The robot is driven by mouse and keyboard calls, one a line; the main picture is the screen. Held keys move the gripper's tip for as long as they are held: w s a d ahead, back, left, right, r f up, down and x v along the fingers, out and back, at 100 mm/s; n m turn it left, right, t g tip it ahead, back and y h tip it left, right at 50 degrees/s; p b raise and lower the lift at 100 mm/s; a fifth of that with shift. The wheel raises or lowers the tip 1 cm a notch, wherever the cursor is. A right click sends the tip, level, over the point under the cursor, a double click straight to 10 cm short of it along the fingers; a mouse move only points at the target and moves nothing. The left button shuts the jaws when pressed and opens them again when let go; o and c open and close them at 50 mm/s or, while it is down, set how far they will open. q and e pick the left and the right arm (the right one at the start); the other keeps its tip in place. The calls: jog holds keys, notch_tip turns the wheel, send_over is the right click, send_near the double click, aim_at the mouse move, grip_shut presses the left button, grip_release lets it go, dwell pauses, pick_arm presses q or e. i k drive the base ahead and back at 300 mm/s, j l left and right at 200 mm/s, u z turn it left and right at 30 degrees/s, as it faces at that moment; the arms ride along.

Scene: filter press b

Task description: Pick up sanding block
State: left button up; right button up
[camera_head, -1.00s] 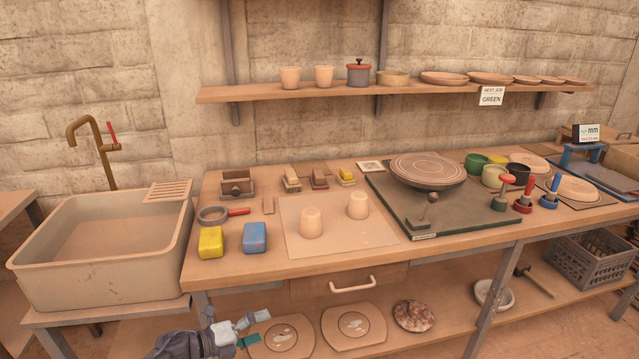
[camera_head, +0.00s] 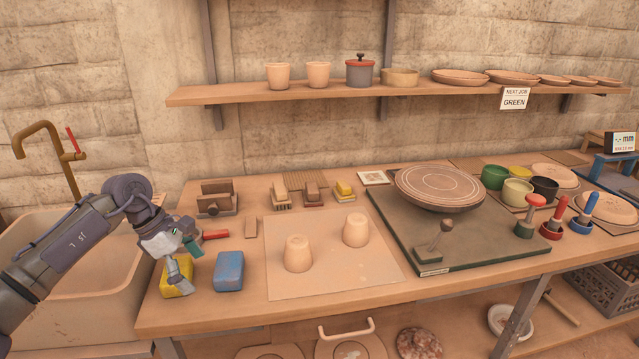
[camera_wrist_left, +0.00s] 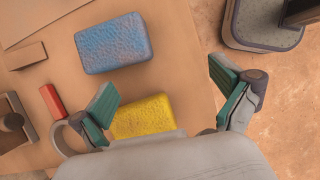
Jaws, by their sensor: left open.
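I cannot tell for sure which item is the sanding block. A small plain beige block (camera_head: 251,228) lies on the bench near a red handle; it also shows in the left wrist view (camera_wrist_left: 25,57). A yellow block (camera_head: 176,280) and a blue block (camera_head: 229,271) lie near the front left of the bench. The wrist view shows the rough-textured yellow block (camera_wrist_left: 145,117) and the blue block (camera_wrist_left: 113,43). My left gripper (camera_head: 184,256) is open and empty above the yellow block, partly hiding it in the head view. My right gripper is out of view.
A two-part wooden item (camera_head: 216,207) and several brushes or blocks (camera_head: 312,192) stand at the back. Two upturned clay cups (camera_head: 298,255) sit on a pale board (camera_head: 340,279). A sink (camera_head: 95,318) is at left. A turntable (camera_head: 440,184) stands at right.

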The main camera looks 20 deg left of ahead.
aim_at(312, 194)
jog(key=i, duration=1.4)
